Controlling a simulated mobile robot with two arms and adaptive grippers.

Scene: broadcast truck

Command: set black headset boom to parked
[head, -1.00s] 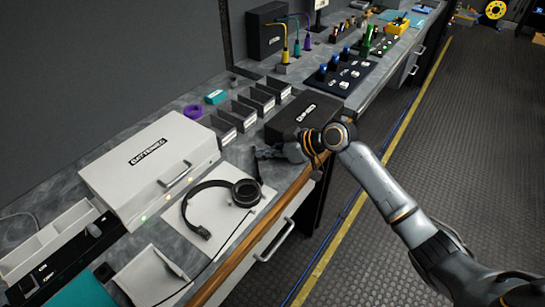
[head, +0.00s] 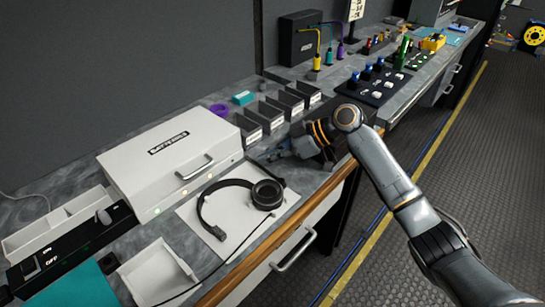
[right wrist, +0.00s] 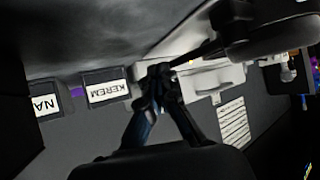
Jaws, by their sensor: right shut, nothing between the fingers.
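The black headset (head: 204,205) lies on a white mat (head: 238,232) on the bench, its round ear cup (head: 268,194) on the right. A thin dark boom (head: 259,170) runs from the cup toward the back, near my right gripper. In the right wrist view the boom (right wrist: 208,50) reaches from the blurred ear cup (right wrist: 270,28) toward my fingertips; I cannot tell whether they touch. My right gripper (head: 278,151) is shut and empty, just behind the cup; it also shows in the right wrist view (right wrist: 160,75). My left gripper is out of view.
A white hinged case (head: 165,165) stands left of the headset. Several labelled dark bins (head: 270,117) stand behind my gripper. A thin cable (head: 235,252) runs across the mat. The bench's wooden front edge (head: 255,262) is close to the headset.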

